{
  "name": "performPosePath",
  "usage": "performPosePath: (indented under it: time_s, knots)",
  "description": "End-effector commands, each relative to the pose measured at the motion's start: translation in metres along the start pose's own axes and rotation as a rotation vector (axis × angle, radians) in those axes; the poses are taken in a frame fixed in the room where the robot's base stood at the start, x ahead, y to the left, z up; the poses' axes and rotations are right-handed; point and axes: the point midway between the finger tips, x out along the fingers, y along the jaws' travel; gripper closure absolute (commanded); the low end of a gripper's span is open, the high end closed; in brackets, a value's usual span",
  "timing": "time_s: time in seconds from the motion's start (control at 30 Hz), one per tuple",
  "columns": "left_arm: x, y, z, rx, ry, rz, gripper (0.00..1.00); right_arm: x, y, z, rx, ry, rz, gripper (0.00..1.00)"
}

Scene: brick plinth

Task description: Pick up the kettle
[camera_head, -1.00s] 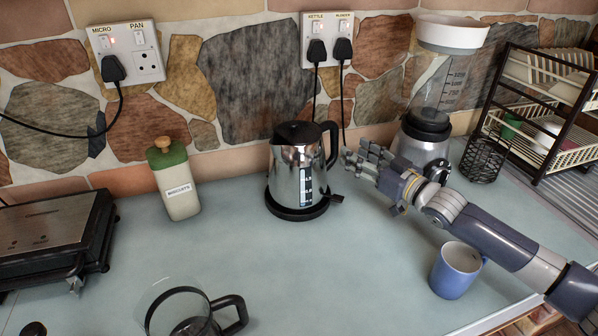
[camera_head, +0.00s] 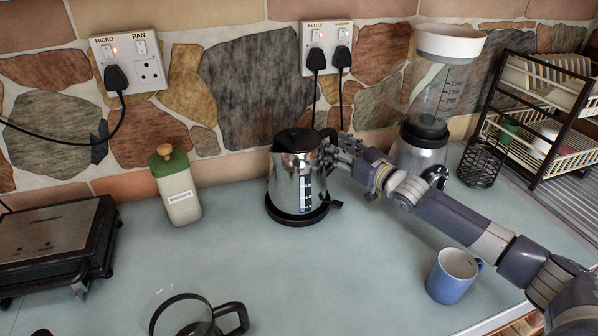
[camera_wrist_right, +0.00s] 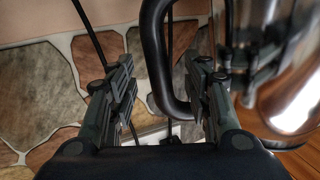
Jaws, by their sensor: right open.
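The kettle (camera_head: 290,178) is shiny metal with a black lid and black handle. It stands upright on its black base (camera_head: 296,213) near the back wall. My right gripper (camera_head: 338,149) reaches in from the right at the kettle's handle and partly hides it. In the right wrist view, my right gripper (camera_wrist_right: 165,100) is open, and the black handle (camera_wrist_right: 157,50) passes between its two fingers. The kettle's shiny body (camera_wrist_right: 300,95) is at the right there, outside the fingers. My left gripper does not show.
A blender (camera_head: 420,150) stands right behind my right arm, and a blue mug (camera_head: 453,275) in front of it. A biscuit jar (camera_head: 178,187) is left of the kettle. A glass jug (camera_head: 183,318) is at the front edge. A grill (camera_head: 50,240) and dish rack (camera_head: 540,115) flank the counter.

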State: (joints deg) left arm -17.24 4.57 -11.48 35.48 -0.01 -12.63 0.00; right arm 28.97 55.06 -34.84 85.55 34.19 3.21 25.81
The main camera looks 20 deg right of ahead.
Motion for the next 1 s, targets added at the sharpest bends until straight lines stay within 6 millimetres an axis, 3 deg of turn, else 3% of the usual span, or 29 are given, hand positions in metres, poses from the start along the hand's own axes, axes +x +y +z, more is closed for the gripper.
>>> performPosePath:
  time_s: [0.2,0.47,0.67,0.97,1.0]
  knots:
    - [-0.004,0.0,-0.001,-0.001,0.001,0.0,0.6,0.015,-0.001,-0.001,0.0,0.002,-0.002,0.55]
    - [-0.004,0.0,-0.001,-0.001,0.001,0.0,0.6,0.016,-0.001,0.0,0.0,0.0,-0.002,0.55]
    - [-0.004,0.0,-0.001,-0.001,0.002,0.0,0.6,0.016,-0.001,0.0,0.001,0.0,-0.002,1.0]
    - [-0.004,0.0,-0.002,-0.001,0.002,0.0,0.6,0.016,-0.002,-0.001,0.005,0.003,-0.003,1.0]
    - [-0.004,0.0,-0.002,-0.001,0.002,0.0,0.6,0.017,-0.002,-0.009,0.012,0.019,-0.005,1.0]
